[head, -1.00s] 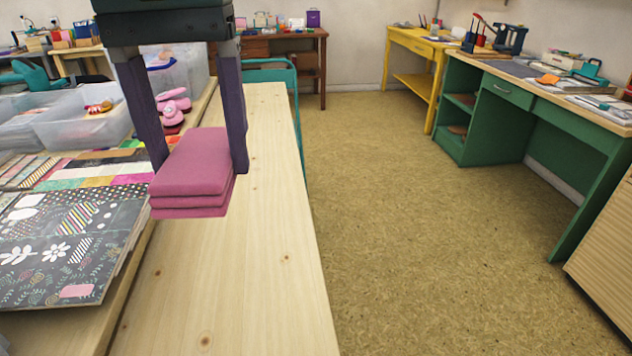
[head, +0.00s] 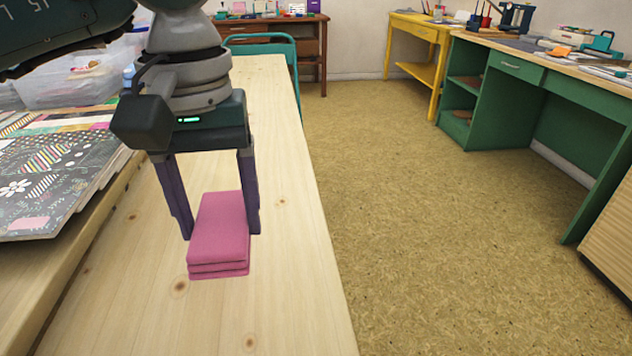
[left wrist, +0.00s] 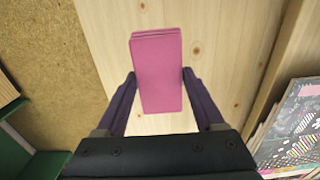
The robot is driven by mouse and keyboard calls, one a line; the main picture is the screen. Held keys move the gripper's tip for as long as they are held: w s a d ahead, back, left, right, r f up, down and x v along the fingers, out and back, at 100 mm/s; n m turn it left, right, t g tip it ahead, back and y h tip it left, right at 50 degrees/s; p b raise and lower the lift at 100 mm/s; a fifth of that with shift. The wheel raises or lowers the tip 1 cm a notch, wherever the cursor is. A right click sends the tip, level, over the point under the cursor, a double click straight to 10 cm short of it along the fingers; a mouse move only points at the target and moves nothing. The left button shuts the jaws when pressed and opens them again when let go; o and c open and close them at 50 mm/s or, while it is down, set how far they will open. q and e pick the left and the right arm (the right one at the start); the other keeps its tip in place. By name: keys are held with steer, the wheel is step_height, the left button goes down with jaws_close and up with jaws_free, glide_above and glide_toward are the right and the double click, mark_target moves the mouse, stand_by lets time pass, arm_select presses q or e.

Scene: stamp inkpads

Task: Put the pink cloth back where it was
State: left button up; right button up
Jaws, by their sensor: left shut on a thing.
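The pink cloth (head: 217,228) is a folded, layered stack. In the head view it is low over, or on, the pale wooden table; I cannot tell whether it touches the wood. My left gripper (head: 218,232) reaches down from above and is shut on the cloth, with one dark finger at each side. The left wrist view shows the cloth (left wrist: 157,72) between the two fingers (left wrist: 157,82), with bare wood around it. My right gripper is not in view.
The pale wooden table (head: 270,310) is clear around the cloth. Patterned paper sheets (head: 60,185) and a clear plastic bin (head: 75,82) lie to the left. The floor is open to the right, before a green desk (head: 520,95).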

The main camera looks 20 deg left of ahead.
mark_target(235, 280)
arm_select(q)
step_height(235, 280, down, 7)
steer(key=shift+r+b, duration=0.1)
steer(key=shift+b, duration=0.5)
steer(key=shift+f, duration=0.25)
steer(key=o, duration=1.3)
steer(key=shift+r, duration=0.1)
